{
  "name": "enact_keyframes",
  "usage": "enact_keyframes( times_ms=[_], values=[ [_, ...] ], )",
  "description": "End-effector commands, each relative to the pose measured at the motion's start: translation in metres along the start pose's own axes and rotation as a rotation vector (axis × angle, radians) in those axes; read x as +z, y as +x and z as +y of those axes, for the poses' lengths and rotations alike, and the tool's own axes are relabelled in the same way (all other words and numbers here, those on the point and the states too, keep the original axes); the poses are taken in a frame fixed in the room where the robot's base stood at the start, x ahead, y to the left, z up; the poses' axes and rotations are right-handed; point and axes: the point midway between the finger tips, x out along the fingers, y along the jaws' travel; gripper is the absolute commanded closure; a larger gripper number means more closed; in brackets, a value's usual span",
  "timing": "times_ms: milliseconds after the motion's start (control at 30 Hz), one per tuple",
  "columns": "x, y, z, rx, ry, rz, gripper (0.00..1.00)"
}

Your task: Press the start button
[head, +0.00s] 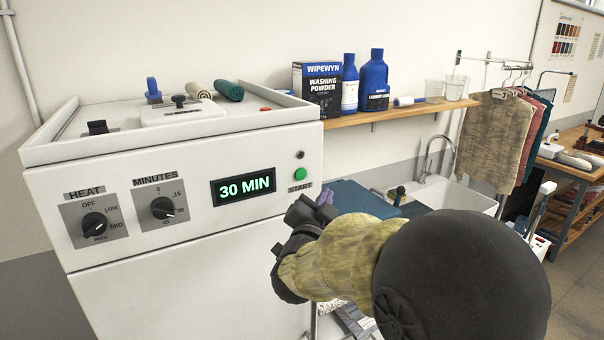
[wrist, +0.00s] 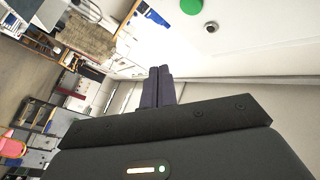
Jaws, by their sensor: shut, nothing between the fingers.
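The green start button (head: 300,174) is on the right of the white machine's front panel, just above the START label. It also shows at the top of the wrist view (wrist: 191,6), beside a small dark round knob (wrist: 211,27). The display (head: 243,187) to its left reads 30 MIN. My gripper (head: 325,197) is to the right of the button and a little lower, apart from it. In the wrist view its two dark fingers (wrist: 157,85) are together with nothing between them. Part of the gripper is hidden by my arm in the head view.
The HEAT dial (head: 94,224) and MINUTES dial (head: 162,208) are at the panel's left. A wooden shelf (head: 400,115) with a powder box (head: 317,90) and blue bottles (head: 374,80) is at the right, above a white sink (head: 455,190). Folded blue cloth (head: 360,199) lies behind my gripper.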

Motion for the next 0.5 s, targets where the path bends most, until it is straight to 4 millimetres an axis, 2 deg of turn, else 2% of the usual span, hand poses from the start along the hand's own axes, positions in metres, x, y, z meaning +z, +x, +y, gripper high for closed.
enact_keyframes(
  times_ms=[500],
  values=[
    [0.031, 0.043, -0.031, -0.001, -0.001, 0.001, 1.0]
  ],
)
